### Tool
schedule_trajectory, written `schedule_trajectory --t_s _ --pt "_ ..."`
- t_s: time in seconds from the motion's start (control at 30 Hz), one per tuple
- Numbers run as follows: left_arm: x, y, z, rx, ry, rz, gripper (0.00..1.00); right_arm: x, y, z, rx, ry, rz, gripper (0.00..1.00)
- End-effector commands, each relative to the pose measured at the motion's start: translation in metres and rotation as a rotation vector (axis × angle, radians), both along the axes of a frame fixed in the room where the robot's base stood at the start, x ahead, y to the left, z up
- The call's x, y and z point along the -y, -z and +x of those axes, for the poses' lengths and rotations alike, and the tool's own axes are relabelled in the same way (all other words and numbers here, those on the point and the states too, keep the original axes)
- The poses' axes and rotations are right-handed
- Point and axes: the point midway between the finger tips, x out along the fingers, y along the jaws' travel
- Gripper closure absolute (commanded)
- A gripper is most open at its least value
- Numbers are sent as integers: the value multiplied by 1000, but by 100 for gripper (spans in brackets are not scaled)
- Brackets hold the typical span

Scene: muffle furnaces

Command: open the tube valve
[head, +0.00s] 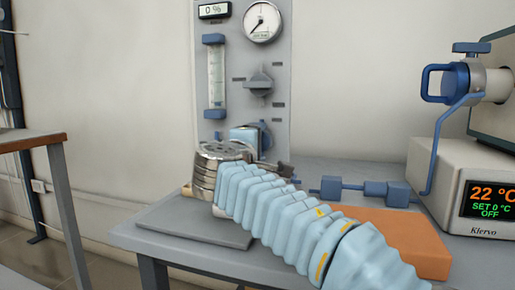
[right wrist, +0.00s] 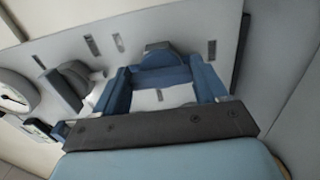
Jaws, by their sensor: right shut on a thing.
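A grey panel (head: 283,110) stands against the wall with a round gauge, a display reading 0 % and a grey knob (head: 260,82) pointing up. My right gripper (head: 249,138) is at the panel's lower part, below that knob, shut on a valve handle. My left gripper is not in view.
A furnace controller (head: 465,185) showing 22 °C stands right, with a blue handle (head: 432,82) above it. Blue blocks on a rod (head: 375,189) and an orange slab (head: 400,240) lie beside my right arm. A grey mat (head: 190,222) lies at the bench's left.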

Motion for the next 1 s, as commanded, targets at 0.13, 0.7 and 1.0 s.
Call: schedule_trajectory --t_s 0.13,0.7,1.0 --pt "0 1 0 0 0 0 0 0 2 0 -1 2 8 58" --pt "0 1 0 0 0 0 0 0 1 0 0 1 6 2" --pt "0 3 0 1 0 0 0 -5 1 -13 0 -1 5 2"
